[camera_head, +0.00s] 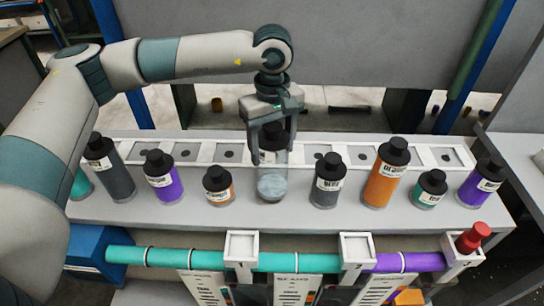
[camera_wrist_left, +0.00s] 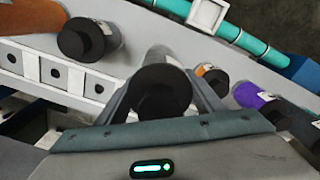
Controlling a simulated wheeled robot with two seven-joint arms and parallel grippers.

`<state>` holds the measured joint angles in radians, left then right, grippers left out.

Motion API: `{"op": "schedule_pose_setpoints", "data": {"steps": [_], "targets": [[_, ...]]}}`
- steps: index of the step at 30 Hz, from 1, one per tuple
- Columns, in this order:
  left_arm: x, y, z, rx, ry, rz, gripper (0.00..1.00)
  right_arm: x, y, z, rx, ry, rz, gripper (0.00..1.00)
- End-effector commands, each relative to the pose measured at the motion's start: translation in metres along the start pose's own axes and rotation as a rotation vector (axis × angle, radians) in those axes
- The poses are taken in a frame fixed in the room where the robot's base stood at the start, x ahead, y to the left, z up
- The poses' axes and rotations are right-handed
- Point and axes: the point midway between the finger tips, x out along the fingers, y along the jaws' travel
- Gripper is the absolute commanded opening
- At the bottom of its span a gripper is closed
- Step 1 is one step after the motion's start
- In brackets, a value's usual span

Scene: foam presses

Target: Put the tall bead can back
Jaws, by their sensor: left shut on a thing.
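My left gripper (camera_head: 271,140) points down and is shut on a tall clear can (camera_head: 272,184) with a black cap and pale grey contents at its bottom. The can is upright in the row of cans, between a small orange can (camera_head: 218,186) and a dark grey can (camera_head: 328,184). I cannot tell whether its base touches the shelf. In the left wrist view its black cap (camera_wrist_left: 163,92) sits between the two fingers and hides most of its body. The fingers cover its upper part in the head view. My right gripper is not in view.
A white rail (camera_head: 345,153) with round dark sockets runs behind the cans. Purple (camera_head: 163,182), tall orange (camera_head: 383,180) and teal (camera_head: 429,193) cans stand close by.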

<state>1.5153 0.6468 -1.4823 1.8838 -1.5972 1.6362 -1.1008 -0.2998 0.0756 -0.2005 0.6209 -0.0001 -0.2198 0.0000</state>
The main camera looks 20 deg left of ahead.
Motion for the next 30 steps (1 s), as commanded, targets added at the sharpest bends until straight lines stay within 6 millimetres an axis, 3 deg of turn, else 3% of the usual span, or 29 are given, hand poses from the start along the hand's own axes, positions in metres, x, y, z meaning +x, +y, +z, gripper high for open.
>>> {"op": "schedule_pose_setpoints", "data": {"steps": [11, 25, 26, 28, 30], "targets": [[0.033, -0.001, 0.0, 0.0, -0.001, -0.001, 0.05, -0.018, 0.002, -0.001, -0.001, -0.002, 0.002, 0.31], [0.04, 0.0, 0.0, 0.0, 0.0, 0.0, 0.05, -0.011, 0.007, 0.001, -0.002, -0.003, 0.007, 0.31], [0.04, -0.001, 0.0, 0.0, 0.0, -0.001, 0.64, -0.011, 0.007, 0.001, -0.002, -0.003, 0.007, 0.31], [0.039, -0.001, 0.0, 0.0, 0.0, -0.001, 0.8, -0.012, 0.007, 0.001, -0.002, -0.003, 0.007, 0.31], [0.039, -0.001, 0.0, 0.0, 0.0, -0.001, 0.8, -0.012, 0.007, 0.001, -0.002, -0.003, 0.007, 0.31]]}}
